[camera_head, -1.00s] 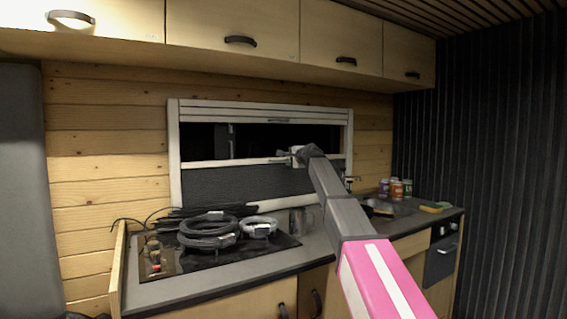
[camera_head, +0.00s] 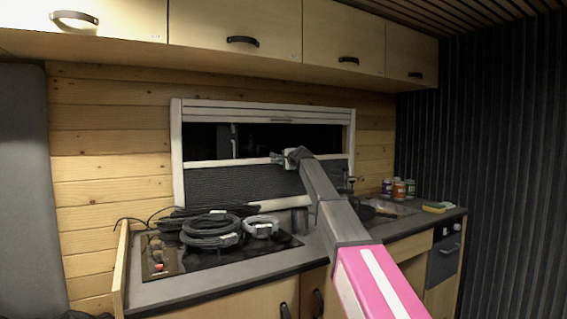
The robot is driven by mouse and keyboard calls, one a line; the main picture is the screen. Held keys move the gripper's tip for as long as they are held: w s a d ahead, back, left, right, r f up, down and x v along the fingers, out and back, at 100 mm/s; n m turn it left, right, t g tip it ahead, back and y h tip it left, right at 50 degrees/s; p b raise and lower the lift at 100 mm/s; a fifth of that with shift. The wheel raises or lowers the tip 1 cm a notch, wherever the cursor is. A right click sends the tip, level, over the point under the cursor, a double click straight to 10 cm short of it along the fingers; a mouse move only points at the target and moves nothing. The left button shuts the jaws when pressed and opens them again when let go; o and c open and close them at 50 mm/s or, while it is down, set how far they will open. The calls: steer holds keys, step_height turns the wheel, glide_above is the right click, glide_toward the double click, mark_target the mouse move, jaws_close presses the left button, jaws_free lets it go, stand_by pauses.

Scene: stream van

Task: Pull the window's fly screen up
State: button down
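The window (camera_head: 177,150) has a pale frame on the wood wall behind the counter. The fly screen (camera_head: 240,182) is a dark mesh panel covering the lower part of the opening. A pale bar (camera_head: 215,163) runs along its top edge, about halfway up the window, and the opening above is dark. My gripper (camera_head: 278,159) is at this bar, right of its middle. Its fingers are small and partly hidden by the wrist, so I cannot tell whether they are open or shut on the bar. My arm covers the right part of the screen.
Coiled cables (camera_head: 210,230) lie on the hob at the left of the counter. A dark mug (camera_head: 300,219) stands near my arm. Several small cans (camera_head: 399,188) and a sponge (camera_head: 434,207) are at the right. Overhead cabinets (camera_head: 345,40) hang above the window.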

steer(key=shift+r, duration=0.1)
step_height(320, 180, up, 16)
stand_by(0.5)
steer(key=c, duration=1.2)
jaws_free()
steer(key=shift+c, duration=0.2)
